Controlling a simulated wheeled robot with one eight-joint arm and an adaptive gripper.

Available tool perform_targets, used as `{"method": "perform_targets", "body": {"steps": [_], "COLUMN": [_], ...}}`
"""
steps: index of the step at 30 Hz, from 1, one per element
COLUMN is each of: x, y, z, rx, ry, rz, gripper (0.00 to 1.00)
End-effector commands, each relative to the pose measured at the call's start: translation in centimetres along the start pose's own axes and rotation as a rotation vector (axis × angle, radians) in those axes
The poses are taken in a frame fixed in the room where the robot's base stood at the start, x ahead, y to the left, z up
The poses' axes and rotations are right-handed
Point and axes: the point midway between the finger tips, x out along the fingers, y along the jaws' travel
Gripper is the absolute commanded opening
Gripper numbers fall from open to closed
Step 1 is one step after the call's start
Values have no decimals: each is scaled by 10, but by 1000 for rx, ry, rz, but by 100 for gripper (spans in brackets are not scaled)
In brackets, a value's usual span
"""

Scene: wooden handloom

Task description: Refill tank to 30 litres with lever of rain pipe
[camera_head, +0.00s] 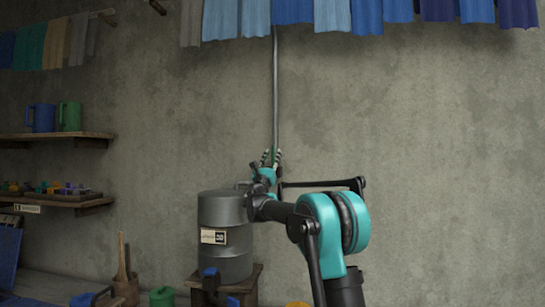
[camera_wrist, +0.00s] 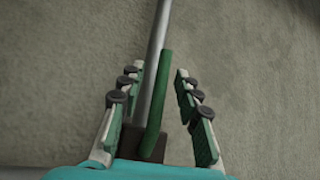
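The grey metal tank (camera_head: 225,260) stands on a wooden stand, with a small label (camera_head: 213,237) whose writing is too small to read surely. The thin grey rain pipe (camera_head: 275,90) runs down the wall behind it; the pipe also shows in the wrist view (camera_wrist: 157,35). A green lever (camera_wrist: 160,95) lies along the pipe, rising from a dark fitting (camera_wrist: 152,146). My gripper (camera_head: 272,155) is at the pipe's lower end. In the wrist view its fingers (camera_wrist: 157,78) stand apart on either side of pipe and lever, with visible gaps. The water level is hidden.
Wooden shelves (camera_head: 55,136) at the left hold a blue jug (camera_head: 42,118) and a green jug (camera_head: 70,116). Dyed cloths (camera_head: 300,14) hang along the top. The wall to the right is bare.

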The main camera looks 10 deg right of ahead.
Motion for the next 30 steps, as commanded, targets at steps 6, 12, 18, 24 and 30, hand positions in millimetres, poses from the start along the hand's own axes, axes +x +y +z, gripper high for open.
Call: {"method": "perform_targets", "body": {"steps": [6, 12, 18, 24, 30], "x": [-32, -74, -105, -117, -118], "y": [0, 0, 0, 0, 0], "z": [0, 0, 0, 0, 0], "rx": [1, 1, 2, 0, 0], "ry": [0, 0, 0, 1, 0], "rz": [0, 2, 1, 1, 1], "gripper": [33, 33, 33, 33, 33]}}
